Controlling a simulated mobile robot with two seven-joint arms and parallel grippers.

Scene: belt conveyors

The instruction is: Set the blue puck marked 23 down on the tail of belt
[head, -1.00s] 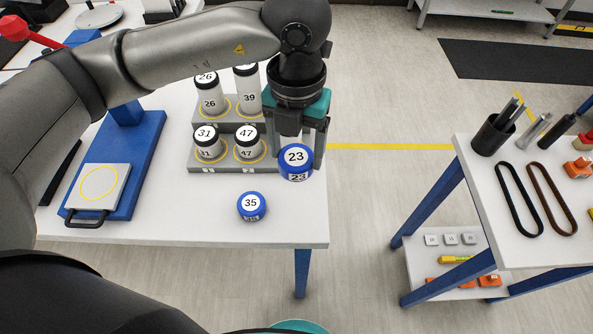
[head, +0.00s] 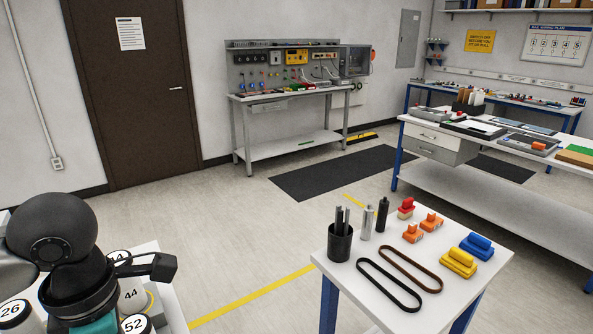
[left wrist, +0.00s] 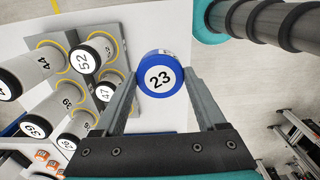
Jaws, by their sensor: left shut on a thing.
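The blue puck marked 23 (left wrist: 161,74) has a white top and shows in the left wrist view. My left gripper (left wrist: 162,82) is shut on it, with one finger on each side. Beneath and beside it is the white table (left wrist: 166,35). In the head view, the left wrist is at the lower left corner; its fingers and the puck are out of the picture. I cannot make out a conveyor belt's tail in any current view. My right gripper is not in view.
White cylinders marked 44 (head: 131,295) and 52 (head: 134,325) stand near my left wrist. A small table (head: 330,262) holds a black cup (head: 340,243), a black belt loop (head: 388,285), a brown belt loop (head: 413,270) and coloured blocks. Open floor lies between the tables.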

